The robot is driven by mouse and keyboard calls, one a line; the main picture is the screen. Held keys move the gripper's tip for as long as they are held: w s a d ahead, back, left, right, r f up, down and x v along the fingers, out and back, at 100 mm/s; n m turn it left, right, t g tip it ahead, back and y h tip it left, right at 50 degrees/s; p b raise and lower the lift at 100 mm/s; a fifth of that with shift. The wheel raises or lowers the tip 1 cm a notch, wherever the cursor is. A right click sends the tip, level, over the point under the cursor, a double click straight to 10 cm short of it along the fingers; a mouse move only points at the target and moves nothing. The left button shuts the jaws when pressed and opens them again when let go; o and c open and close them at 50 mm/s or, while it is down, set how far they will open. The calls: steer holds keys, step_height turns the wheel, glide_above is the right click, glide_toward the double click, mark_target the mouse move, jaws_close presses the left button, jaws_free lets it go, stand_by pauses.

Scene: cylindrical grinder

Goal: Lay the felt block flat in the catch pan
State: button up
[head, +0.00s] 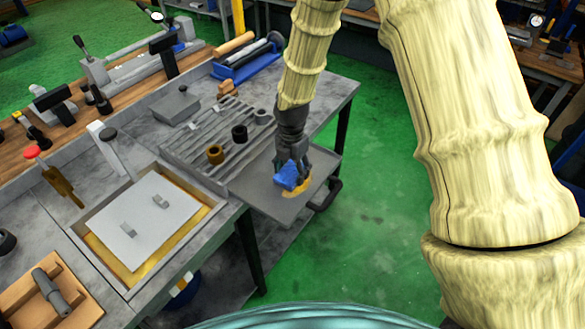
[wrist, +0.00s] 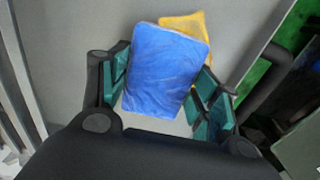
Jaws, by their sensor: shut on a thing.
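A blue block (wrist: 165,70), which I take to be the felt block, sits between the teal-padded fingers of my gripper (wrist: 165,95). In the head view the blue block (head: 289,177) is at the tip of my gripper (head: 293,168), over the grey tray (head: 255,188) at the table's edge. This tray looks like the catch pan; its surface (wrist: 85,35) fills the background of the wrist view. The gripper is shut on the block. Its fingers partly hide the block's sides, and I cannot tell whether its underside touches the tray.
A yellow piece (wrist: 188,24) lies partly hidden behind the blue block; it also shows in the head view (head: 302,183). A black handle (head: 327,195) is at the tray's right. A slotted plate (head: 200,150) with small cylinders is at its left. A framed white plate (head: 145,215) lies further left.

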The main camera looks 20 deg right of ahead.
mark_target(292, 170)
steer(key=shift+f, duration=0.1)
steer(key=o, duration=0.9)
steer(key=shift+r+b, duration=1.95)
steer(key=shift+r, duration=4.2)
steer(key=shift+w, duration=0.1)
